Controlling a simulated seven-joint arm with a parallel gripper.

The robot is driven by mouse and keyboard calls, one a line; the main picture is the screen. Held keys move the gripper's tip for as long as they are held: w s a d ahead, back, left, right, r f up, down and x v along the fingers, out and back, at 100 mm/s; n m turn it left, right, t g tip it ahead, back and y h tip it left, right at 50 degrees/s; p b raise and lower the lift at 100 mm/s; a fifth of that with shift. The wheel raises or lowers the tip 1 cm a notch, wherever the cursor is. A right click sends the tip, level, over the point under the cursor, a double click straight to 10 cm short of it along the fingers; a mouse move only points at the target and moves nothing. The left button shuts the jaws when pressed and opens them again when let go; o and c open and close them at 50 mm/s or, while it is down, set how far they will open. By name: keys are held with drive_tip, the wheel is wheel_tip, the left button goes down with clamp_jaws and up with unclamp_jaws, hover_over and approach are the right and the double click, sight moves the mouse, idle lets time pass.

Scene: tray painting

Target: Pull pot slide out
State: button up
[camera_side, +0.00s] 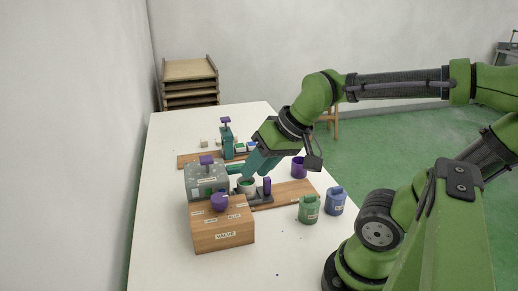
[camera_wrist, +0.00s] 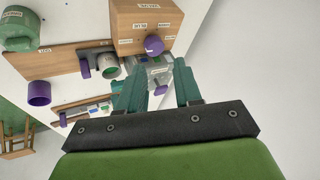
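The pot slide (camera_side: 262,200) is a dark carriage on a wooden board, with an upright purple handle (camera_side: 267,186). A small pot (camera_side: 247,183) with green inside sits beside the handle, near the grey machine (camera_side: 203,183). In the wrist view, the purple handle (camera_wrist: 85,68) and the pot (camera_wrist: 108,66) show left of my fingers. My gripper (camera_side: 251,172) is above and behind the pot in the side view, its teal fingers pointing down. In the wrist view, my gripper (camera_wrist: 157,75) has its fingers apart with nothing held between them; the handle is outside them.
A wooden valve box (camera_side: 222,228) with a purple knob (camera_side: 220,201) stands in front of the grey machine. A green jug (camera_side: 309,208), a blue jug (camera_side: 335,201) and a purple cup (camera_side: 299,167) stand at right. A teal press (camera_side: 227,140) stands behind. The table's front is clear.

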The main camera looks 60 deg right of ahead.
drive_tip(key=w+d+f+m+g+h, duration=0.1)
drive_tip(key=w+d+f+m+g, duration=0.15)
drive_tip(key=w+d, duration=0.5)
drive_tip(key=m+g, duration=0.2)
drive_tip(key=g, duration=0.2)
hover_over(267, 178)
drive_tip(key=shift+n+h, duration=0.25)
drive_tip(key=shift+h, duration=0.05)
wheel_tip(267, 178, down, 17)
drive_tip(key=shift+a+r, duration=0.1)
drive_tip(key=shift+r, duration=0.05)
drive_tip(key=shift+c, duration=0.3)
clamp_jaws()
